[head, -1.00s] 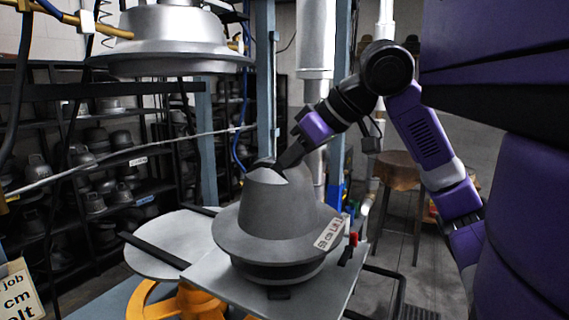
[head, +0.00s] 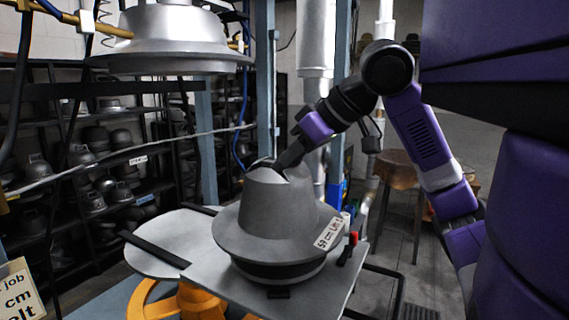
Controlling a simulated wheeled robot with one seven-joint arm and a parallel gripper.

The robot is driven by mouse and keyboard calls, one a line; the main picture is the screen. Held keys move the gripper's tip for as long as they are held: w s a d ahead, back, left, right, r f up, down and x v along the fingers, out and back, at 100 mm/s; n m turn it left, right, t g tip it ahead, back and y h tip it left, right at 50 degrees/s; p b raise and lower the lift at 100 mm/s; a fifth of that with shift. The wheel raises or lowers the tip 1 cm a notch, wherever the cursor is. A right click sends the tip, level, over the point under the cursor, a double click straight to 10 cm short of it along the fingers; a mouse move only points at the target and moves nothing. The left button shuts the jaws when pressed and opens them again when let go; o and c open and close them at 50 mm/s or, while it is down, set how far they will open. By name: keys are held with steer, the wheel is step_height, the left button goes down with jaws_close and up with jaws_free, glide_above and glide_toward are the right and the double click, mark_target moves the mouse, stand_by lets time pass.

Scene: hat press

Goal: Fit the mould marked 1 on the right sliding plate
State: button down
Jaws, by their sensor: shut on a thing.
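The grey hat-shaped mould (head: 275,222) stands upright on a dark round base on the right sliding plate (head: 205,262). A white label (head: 330,233) on its brim reads "59 cm" with more text that I cannot make out fully. My gripper (head: 280,165) comes down from the upper right and is shut at the top of the mould's crown, on its handle. The fingertips are partly hidden by the crown. I cannot tell whether the mould rests fully on the plate.
A silver press head (head: 170,45) hangs at the upper left. Shelves (head: 90,190) with several moulds stand behind on the left. A job card (head: 18,295) is at the lower left. A red-tipped lever (head: 350,245) sits at the plate's right edge. A stool (head: 405,175) stands behind.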

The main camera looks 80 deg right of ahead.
steer(key=shift+f+b, duration=0.35)
steer(key=shift+f, duration=0.15)
stand_by(0.4)
steer(key=c, duration=1.3)
jaws_free()
steer(key=shift+f, duration=0.2)
steer(key=shift+s, duration=0.1)
steer(key=v, duration=0.8)
steer(key=shift+r+b, duration=0.1)
steer(key=shift+b, duration=0.25)
